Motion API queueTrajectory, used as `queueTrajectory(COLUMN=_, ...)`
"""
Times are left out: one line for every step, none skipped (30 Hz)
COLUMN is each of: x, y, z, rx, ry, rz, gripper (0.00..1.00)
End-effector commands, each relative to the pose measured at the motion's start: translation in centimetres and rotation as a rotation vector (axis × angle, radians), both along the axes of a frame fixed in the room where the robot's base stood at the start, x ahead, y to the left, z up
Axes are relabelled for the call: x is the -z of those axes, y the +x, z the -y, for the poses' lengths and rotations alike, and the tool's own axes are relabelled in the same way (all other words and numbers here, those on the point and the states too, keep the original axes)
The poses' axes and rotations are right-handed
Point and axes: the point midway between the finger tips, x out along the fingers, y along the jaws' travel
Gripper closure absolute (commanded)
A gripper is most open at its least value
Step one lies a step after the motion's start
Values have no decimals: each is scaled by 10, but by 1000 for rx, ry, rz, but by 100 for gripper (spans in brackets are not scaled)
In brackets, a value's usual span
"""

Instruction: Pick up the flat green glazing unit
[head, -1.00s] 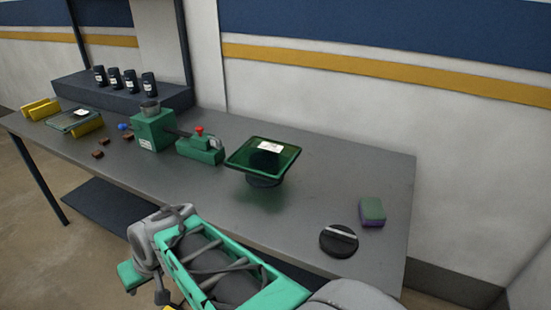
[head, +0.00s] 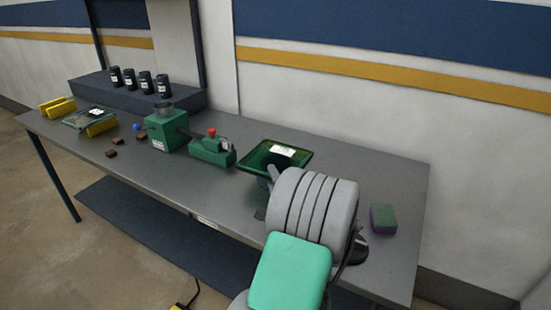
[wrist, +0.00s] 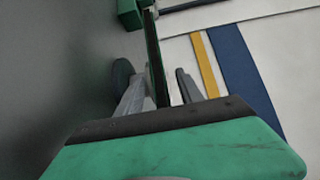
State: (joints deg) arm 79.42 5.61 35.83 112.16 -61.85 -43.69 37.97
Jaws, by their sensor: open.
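The flat green glazing unit (head: 261,153) is a square, dark green glass pane with a white label, lying on a black round stand on the bench. In the head view, my wrist and forearm hide most of the stand and the pane's near right part. In the wrist view, the pane (wrist: 154,62) shows edge-on as a thin green strip. My gripper (wrist: 163,80) is open, with one finger on each side of the pane's near edge. A gap shows between the pane and the right finger; contact with the left finger is unclear.
A green device with a red knob (head: 212,149) stands just left of the pane. A green box machine (head: 165,130), another pane (head: 90,117) on yellow blocks and black bottles (head: 146,83) are further left. A sponge (head: 383,218) lies to the right on the bench (head: 400,190).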

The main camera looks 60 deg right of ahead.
Motion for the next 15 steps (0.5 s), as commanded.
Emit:
queueTrajectory(x=-3, y=8, z=5, rx=-5, ry=1, rz=-2, gripper=56)
queueTrajectory(x=-2, y=12, z=8, rx=-4, ry=1, rz=-2, gripper=56)
queueTrajectory(x=-2, y=15, z=11, rx=-4, ry=1, rz=-1, gripper=56)
queueTrajectory(x=-1, y=17, z=13, rx=-3, ry=1, rz=-2, gripper=56)
queueTrajectory(x=-1, y=18, z=14, rx=-2, ry=1, rz=-2, gripper=56)
queueTrajectory(x=0, y=18, z=14, rx=-2, ry=-1, rz=-2, gripper=56)
queueTrajectory(x=0, y=18, z=15, rx=-1, ry=-1, rz=-2, gripper=56)
queueTrajectory(x=0, y=18, z=15, rx=-1, ry=-1, rz=-2, gripper=56)
queueTrajectory(x=0, y=18, z=14, rx=-1, ry=-1, rz=-2, gripper=56)
queueTrajectory(x=0, y=18, z=14, rx=-1, ry=-1, rz=-2, gripper=56)
queueTrajectory(x=0, y=18, z=14, rx=-1, ry=-1, rz=-2, gripper=56)
queueTrajectory(x=0, y=18, z=14, rx=-1, ry=-1, rz=-2, gripper=60)
queueTrajectory(x=0, y=18, z=14, rx=-1, ry=-1, rz=-2, gripper=62)
queueTrajectory(x=0, y=18, z=14, rx=-1, ry=-1, rz=-2, gripper=65)
queueTrajectory(x=0, y=18, z=14, rx=-2, ry=-1, rz=-2, gripper=68)
